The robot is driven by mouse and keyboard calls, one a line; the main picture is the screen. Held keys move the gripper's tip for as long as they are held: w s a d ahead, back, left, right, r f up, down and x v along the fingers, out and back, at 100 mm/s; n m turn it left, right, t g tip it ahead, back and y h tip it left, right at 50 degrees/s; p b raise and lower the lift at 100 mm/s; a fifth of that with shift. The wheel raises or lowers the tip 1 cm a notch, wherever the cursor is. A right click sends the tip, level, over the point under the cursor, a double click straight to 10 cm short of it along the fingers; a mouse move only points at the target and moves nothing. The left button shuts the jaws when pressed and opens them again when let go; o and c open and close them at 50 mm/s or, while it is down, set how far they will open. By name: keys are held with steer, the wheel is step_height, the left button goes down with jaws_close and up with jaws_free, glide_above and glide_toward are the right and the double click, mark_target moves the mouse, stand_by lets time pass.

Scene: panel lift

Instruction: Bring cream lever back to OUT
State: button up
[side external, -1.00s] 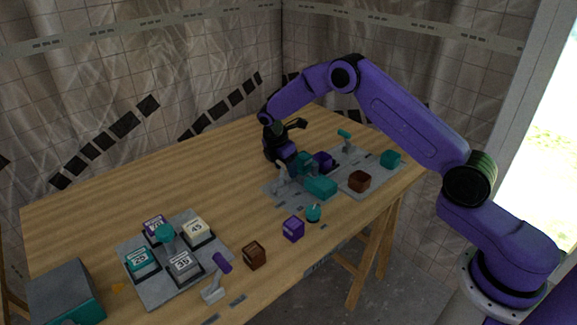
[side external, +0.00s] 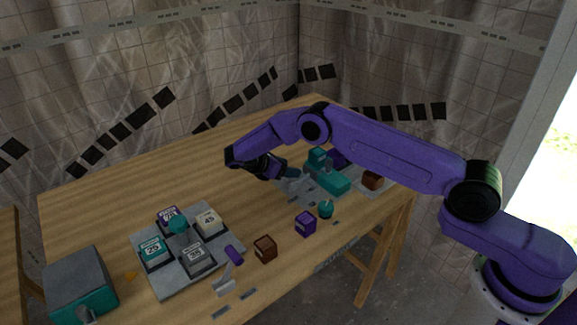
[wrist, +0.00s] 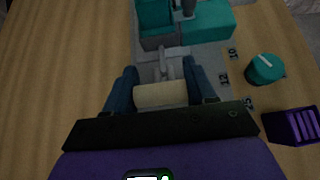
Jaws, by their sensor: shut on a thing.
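The cream lever's handle (wrist: 160,95) lies crosswise between my fingertips in the wrist view. Its grey arm (wrist: 164,68) runs from the handle to a grey base beside teal blocks. My gripper (wrist: 162,90) is shut on the handle, one dark blue finger at each end. In the side view my gripper (side external: 285,172) reaches low over the near-left end of the far grey panel (side external: 302,196). The cream handle is hidden there by the fingers. No OUT mark is readable.
A teal block (side external: 332,180) stands just right of my gripper. A teal knob (side external: 325,209), purple cube (side external: 306,223) and brown cube (side external: 265,248) line the front. A purple-handled lever (side external: 234,256) stands by the numbered tile panel (side external: 165,285). Wood behind my gripper is clear.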

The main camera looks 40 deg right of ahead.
steer(key=shift+a, duration=0.15)
stand_by(0.3)
steer(key=o, duration=1.4)
steer(key=shift+v, duration=5.95)
steer(key=shift+f, duration=0.1)
